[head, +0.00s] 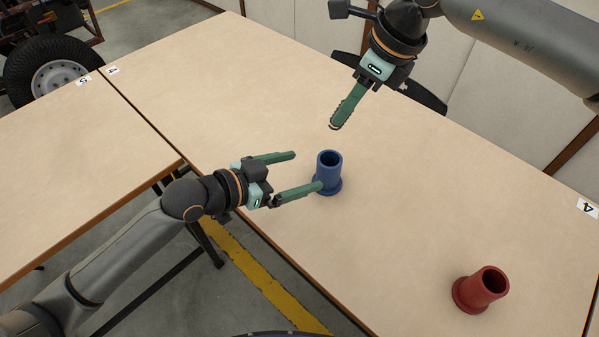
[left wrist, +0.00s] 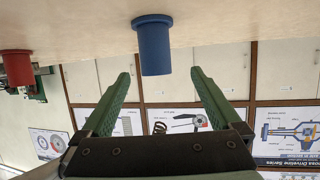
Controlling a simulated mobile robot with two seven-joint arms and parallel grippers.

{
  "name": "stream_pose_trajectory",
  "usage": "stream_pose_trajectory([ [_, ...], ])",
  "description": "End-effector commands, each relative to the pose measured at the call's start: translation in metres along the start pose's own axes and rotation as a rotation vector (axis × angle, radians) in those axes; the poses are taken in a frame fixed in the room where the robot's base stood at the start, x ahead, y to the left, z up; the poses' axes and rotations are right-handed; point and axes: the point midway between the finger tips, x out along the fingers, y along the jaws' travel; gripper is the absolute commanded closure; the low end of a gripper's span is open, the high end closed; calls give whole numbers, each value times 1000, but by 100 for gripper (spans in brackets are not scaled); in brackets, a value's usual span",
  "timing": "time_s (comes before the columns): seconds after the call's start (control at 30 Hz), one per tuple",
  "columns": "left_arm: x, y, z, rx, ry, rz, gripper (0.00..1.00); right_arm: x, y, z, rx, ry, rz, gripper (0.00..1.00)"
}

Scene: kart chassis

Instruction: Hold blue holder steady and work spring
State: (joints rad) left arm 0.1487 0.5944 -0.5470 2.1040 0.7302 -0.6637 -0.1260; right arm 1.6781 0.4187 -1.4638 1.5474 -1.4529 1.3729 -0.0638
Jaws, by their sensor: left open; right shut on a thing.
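The blue holder (head: 329,173), a flanged tube with an open top, stands upright on the table. My left gripper (head: 306,170) is open just left of it, and one fingertip overlaps its lower left side in the head view. In the upside-down left wrist view, the blue holder (left wrist: 154,47) lies ahead of the open left gripper (left wrist: 160,75), roughly between its fingers and not gripped. My right gripper (head: 336,125) is shut above the table, behind the blue holder, pointing down. What it grips, apparently the spring, is almost wholly hidden by its fingers.
A similar red holder (head: 482,289) stands at the lower right; it also shows in the left wrist view (left wrist: 17,68). The table (head: 420,200) is otherwise clear around the blue holder. The table's near edge runs under my left arm. A wheel (head: 52,70) stands beyond the tables.

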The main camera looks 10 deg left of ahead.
Motion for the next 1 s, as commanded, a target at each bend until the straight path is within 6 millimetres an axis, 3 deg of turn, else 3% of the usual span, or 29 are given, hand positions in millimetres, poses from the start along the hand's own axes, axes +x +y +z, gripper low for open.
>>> stream_pose_trajectory([
  [0.23,22,6,4,-2,-11,16,2,0,0,0,0,0,0,100],
  [0.7,103,8,6,2,-14,16,2,0,0,0,0,0,0,100],
  [1.0,121,8,6,5,-15,16,2,0,0,0,0,0,0,100],
])
